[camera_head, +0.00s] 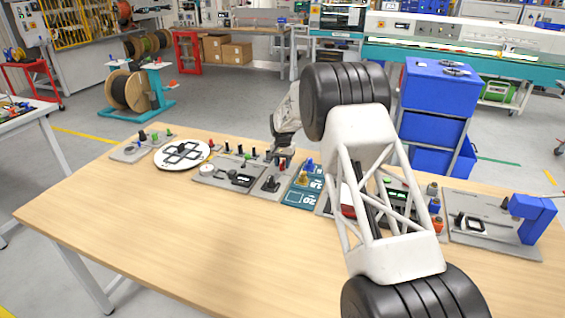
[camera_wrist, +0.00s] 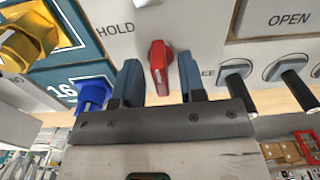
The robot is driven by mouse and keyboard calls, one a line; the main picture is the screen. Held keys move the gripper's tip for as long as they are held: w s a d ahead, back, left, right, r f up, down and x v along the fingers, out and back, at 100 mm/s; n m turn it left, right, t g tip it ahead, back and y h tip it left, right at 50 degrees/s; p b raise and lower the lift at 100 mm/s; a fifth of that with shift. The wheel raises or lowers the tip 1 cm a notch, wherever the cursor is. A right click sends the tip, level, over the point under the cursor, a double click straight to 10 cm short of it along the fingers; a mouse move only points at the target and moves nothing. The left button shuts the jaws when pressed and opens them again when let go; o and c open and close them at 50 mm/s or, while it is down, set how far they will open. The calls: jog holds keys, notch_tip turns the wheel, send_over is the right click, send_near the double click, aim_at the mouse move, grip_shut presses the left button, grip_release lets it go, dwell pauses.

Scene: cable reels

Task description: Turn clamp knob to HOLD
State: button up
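The clamp knob (camera_wrist: 159,66) is a small red knob on a light grey panel, upper middle of the wrist view. Its grip stands roughly upright in that picture. The word HOLD (camera_wrist: 115,28) is printed to its upper left, and a partly hidden label ending in "EE" (camera_wrist: 207,72) to its right. My gripper (camera_wrist: 158,78) is open, one blue finger on each side of the knob, with gaps visible on both sides. In the head view my gripper (camera_head: 286,142) is above the red knob (camera_head: 283,163) and its grey plate (camera_head: 270,184).
A teal plate (camera_head: 303,192) with yellow and blue knobs adjoins on the right. Black pegs (camera_wrist: 236,70) and an OPEN plate (camera_wrist: 285,18) lie right of the knob in the wrist view. The wooden table (camera_head: 170,220) is bare in front.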

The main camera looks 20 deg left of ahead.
aim_at(283, 161)
jog(key=shift+r, duration=3.5)
jog(key=shift+r, duration=0.1)
